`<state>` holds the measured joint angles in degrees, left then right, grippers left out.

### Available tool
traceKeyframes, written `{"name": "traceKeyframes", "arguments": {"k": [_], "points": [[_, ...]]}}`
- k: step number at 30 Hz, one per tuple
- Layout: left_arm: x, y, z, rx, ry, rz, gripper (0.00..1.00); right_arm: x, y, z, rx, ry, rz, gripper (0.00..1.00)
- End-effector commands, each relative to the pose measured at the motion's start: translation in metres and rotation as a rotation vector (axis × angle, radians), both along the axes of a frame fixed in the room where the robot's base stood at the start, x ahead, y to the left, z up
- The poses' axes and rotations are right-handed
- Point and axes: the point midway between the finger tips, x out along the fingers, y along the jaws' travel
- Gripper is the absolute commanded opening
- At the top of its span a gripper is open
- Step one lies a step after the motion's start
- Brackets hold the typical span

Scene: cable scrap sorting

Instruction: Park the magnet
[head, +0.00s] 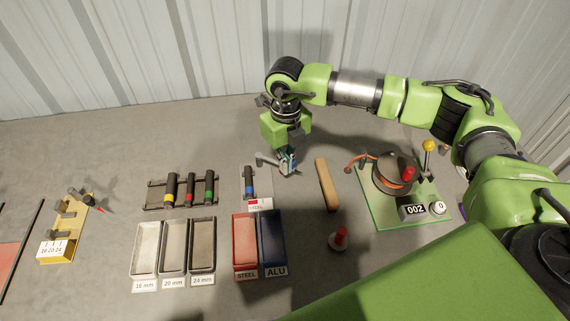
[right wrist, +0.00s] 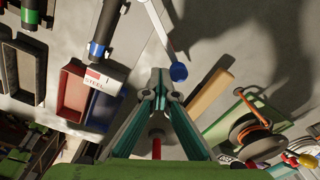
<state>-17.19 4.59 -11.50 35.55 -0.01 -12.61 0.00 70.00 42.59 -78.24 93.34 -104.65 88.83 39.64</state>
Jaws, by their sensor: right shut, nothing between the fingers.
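My right gripper (head: 288,163) points down over the table, right of the blue-banded black cylinder (head: 249,182). In the right wrist view its fingers (right wrist: 160,82) are together with nothing between them. A pale metal lever (head: 265,159) lies beside the fingers. In the right wrist view its blue round end (right wrist: 178,72) appears just past the fingertips; I cannot tell whether they touch. A red-topped piece on a pale round base (head: 338,241) stands nearer. I cannot tell which piece is the magnet. My left gripper is out of view.
A red bin (head: 245,217) and a dark blue bin (head: 272,212) stand left of centre. Three grey trays (head: 146,226) and a rack of banded cylinders (head: 170,190) lie further left. A wooden bar (head: 326,184) and a green-based reel stand (head: 369,218) are to the right.

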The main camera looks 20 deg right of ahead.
Motion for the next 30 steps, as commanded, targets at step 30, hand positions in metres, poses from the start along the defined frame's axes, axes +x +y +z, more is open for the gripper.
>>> {"name": "traceKeyframes", "arguments": {"k": [30], "points": [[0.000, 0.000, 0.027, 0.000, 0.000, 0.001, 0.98, -0.006, 0.010, 0.059, 0.000, -0.001, 0.000, 0.00]]}}
